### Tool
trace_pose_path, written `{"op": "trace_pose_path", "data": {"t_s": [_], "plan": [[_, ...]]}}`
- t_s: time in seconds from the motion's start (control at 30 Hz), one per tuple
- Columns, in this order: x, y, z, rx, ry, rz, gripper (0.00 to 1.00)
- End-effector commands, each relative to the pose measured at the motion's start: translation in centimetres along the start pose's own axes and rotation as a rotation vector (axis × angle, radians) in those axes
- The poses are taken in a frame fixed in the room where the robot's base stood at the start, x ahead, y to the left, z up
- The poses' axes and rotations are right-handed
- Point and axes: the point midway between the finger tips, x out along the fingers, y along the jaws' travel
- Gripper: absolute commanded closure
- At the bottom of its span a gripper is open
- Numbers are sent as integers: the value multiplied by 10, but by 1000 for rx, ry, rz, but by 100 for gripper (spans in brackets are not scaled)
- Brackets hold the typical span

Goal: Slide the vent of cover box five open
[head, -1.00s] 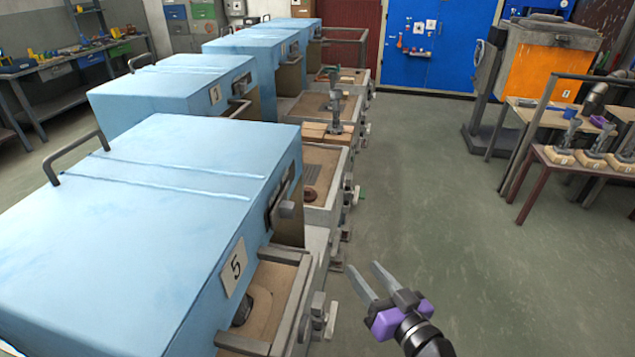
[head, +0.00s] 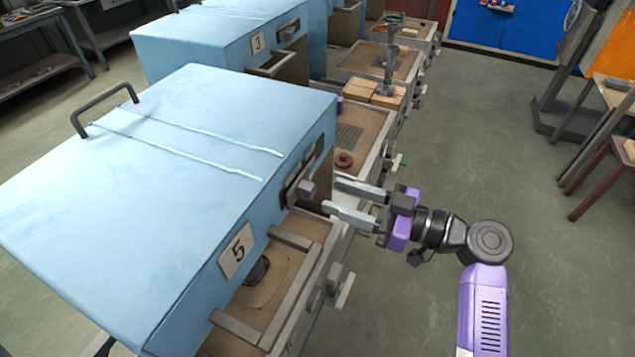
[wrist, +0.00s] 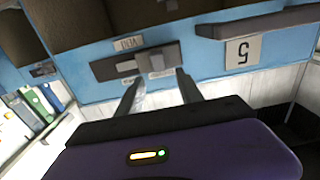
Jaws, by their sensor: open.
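Cover box five (head: 170,150) is the nearest light-blue box, with a plate marked 5 (head: 237,250) on its front side. Its vent slide (head: 300,187) is a dark plate with a grey knob, on the same side, to the right of the number plate. In the wrist view the vent slide (wrist: 135,63) shows ahead of the fingers, with a label above it and small labels below; I cannot read the slide's setting. My gripper (head: 335,200) is open and empty. Its two fingers point at the knob, just short of it, and also show in the wrist view (wrist: 158,85).
A cover box marked 3 (head: 225,45) stands behind box five. An open bench top with wooden blocks (head: 385,95) and a round brown piece (head: 344,160) lies beyond the gripper. A grey rail frame (head: 295,305) juts out below the vent.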

Motion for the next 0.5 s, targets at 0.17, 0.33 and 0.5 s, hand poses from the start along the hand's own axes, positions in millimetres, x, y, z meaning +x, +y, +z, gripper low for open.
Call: {"op": "trace_pose_path", "data": {"t_s": [0.17, 0.33, 0.5], "plan": [[30, 0, -4, 1, -1, -1, 56], [49, 0, -2, 2, -1, 1, 56], [56, 0, 0, 2, -2, 2, 56]]}}
